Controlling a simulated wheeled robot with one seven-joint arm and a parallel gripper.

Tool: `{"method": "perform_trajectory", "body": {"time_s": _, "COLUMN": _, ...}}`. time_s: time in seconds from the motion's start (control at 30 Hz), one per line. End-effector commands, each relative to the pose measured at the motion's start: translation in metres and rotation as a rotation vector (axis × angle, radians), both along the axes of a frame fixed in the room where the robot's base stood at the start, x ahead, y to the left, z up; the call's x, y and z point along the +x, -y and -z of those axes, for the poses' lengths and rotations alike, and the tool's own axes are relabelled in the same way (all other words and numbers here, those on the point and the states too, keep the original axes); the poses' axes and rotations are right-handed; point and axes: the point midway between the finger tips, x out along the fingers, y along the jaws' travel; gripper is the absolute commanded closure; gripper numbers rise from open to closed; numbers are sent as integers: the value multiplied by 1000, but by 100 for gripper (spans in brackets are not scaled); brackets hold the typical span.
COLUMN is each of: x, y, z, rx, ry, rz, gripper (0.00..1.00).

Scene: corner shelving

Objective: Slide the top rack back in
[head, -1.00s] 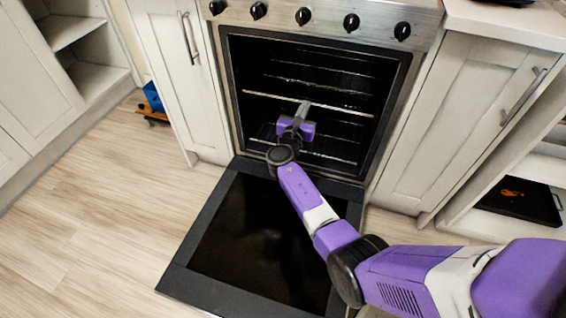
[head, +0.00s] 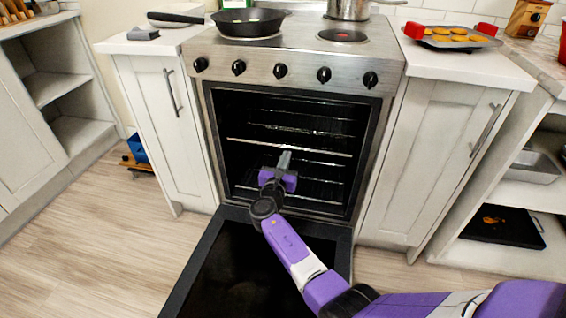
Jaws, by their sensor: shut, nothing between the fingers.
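The oven (head: 290,75) stands in the middle with its door (head: 200,262) folded down open. Inside it, the top rack (head: 290,147) shows as a bright front bar across the cavity, and a lower rack (head: 315,205) sits below it. My gripper (head: 284,160) is at the oven opening, just below the top rack's front bar in the picture. It is shut and empty. I cannot tell whether its tip touches the rack. My arm hides part of the lower rack and the door.
A black pan (head: 250,22) and a pot (head: 347,9) are on the stovetop. A tray of cookies (head: 450,38) sits on the right counter. Cabinets (head: 425,160) flank the oven. Open floor (head: 95,235) lies at the left.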

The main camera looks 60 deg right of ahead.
Motion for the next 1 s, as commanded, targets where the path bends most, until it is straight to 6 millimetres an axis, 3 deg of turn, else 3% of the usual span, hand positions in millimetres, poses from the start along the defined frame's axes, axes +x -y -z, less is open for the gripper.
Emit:
{"method": "perform_trajectory", "body": {"time_s": 0.3, "x": -22, "y": -60, "z": -2, "rx": 0, "ry": -3, "rz": -5, "gripper": 100}}
{"method": "perform_trajectory", "body": {"time_s": 0.5, "x": -33, "y": -86, "z": -1, "rx": -1, "ry": -2, "rz": -4, "gripper": 100}}
{"method": "perform_trajectory", "body": {"time_s": 1.0, "x": -37, "y": -97, "z": 1, "rx": 9, "ry": 23, "rz": -6, "gripper": 100}}
